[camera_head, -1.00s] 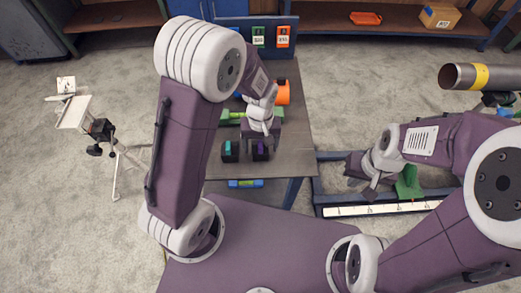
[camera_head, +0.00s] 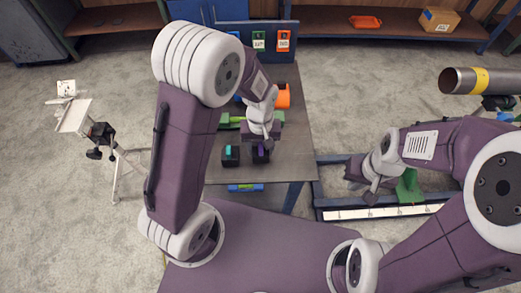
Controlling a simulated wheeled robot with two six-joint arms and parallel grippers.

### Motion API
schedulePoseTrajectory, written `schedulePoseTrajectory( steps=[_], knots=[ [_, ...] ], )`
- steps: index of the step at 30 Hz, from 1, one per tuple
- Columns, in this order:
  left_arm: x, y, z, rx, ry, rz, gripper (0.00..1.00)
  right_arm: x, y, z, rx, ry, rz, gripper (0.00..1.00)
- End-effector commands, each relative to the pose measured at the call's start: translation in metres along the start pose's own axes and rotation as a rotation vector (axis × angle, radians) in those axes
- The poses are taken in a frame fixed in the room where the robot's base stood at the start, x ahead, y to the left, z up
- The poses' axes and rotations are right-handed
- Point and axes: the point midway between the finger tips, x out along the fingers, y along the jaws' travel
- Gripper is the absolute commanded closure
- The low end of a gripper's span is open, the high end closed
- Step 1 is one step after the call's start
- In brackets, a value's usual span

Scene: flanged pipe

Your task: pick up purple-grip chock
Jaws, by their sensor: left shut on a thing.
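The purple-grip chock (camera_head: 261,155), a dark block with a purple top, is on the grey table near its front edge. My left gripper (camera_head: 263,143) points down from above and is shut on its purple grip. The fingertips are small and partly hidden, and I cannot tell whether the chock touches the table. A similar dark chock with a teal grip (camera_head: 231,155) stands just to its left. My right gripper (camera_head: 362,184) is low at the right, beside a green part on the blue frame; its fingers are too unclear to tell open from shut.
Green items (camera_head: 231,120) and an orange object (camera_head: 282,96) lie farther back on the table. A blue frame (camera_head: 380,201) with a green support (camera_head: 408,187) stands at right, below a metal pipe (camera_head: 470,80) with a yellow band. A tripod stand (camera_head: 104,135) is at left.

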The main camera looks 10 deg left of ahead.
Motion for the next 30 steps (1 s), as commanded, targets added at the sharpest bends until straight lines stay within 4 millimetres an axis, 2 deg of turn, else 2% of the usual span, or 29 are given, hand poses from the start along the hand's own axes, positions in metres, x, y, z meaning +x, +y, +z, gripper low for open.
schedulePoseTrajectory(
  steps=[4, 16, 22, 30],
  knots=[
    [-0.031, 0.001, -0.002, 0.000, 0.006, 0.004, 1.00, -0.006, 0.000, -0.001, 0.000, 0.000, 0.000, 1.00],
    [-0.081, 0.063, -0.066, 0.001, 0.003, 0.002, 1.00, -0.016, 0.000, -0.002, 0.000, 0.000, 0.000, 1.00],
    [-0.094, 0.078, -0.082, 0.000, 0.001, 0.001, 1.00, -0.018, 0.000, -0.002, 0.000, 0.000, 0.000, 1.00],
    [-0.096, 0.081, -0.084, 0.000, 0.000, 0.000, 1.00, -0.018, 0.000, -0.002, 0.000, 0.000, 0.000, 1.00]
  ],
)
